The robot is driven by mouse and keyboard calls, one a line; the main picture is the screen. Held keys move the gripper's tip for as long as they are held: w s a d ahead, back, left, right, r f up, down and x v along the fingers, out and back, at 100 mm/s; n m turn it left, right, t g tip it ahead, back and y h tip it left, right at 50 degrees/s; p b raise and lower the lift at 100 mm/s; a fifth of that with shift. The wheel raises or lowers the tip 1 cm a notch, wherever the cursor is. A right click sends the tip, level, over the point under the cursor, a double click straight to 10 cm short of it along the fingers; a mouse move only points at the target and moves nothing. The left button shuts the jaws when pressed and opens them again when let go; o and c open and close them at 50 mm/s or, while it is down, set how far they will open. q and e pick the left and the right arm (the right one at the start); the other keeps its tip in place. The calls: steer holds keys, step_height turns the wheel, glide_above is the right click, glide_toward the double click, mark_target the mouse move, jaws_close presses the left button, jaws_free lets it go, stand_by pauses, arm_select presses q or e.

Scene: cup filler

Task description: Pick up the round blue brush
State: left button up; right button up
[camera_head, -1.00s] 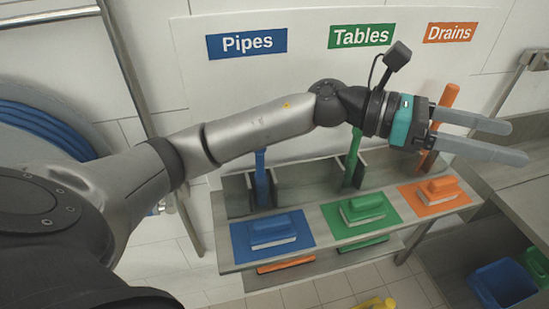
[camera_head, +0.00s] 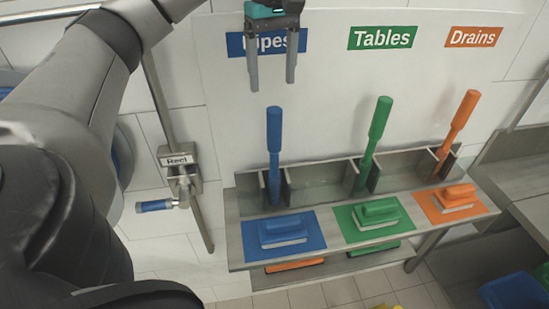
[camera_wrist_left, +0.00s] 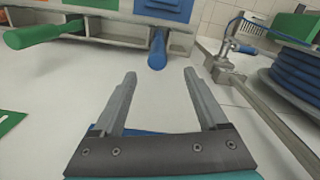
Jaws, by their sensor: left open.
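The blue brush with a round upright handle (camera_head: 274,140) stands in the left slot of the wall holder. Its lower end is hidden in the slot. In the left wrist view its handle (camera_wrist_left: 158,48) shows just beyond the fingertips, midway between them. My left gripper (camera_head: 272,86) is open and empty, fingers pointing down, above the handle's top in the head view and in front of the Pipes sign. In the left wrist view the gripper (camera_wrist_left: 160,76) is also open, with nothing between its fingers. My right gripper is not in view.
A green handle (camera_head: 375,135) and an orange handle (camera_head: 457,130) stand in slots to the right. A flat blue brush (camera_head: 283,232) lies on a blue mat on the shelf, with green and orange ones beside it. A hose reel fixture (camera_head: 180,180) is at left.

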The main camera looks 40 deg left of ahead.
mark_target(273, 110)
arm_select(q)
step_height(273, 110, down, 9)
steer(key=shift+f, duration=0.1)
steer(key=shift+w+a+f+p, duration=0.1)
steer(key=shift+w+f+p, duration=0.05)
steer(key=shift+f, duration=1.3)
steer(key=shift+w+f+p, duration=0.15)
steer(key=shift+f, duration=1.25)
steer(key=shift+c, duration=0.4)
jaws_close()
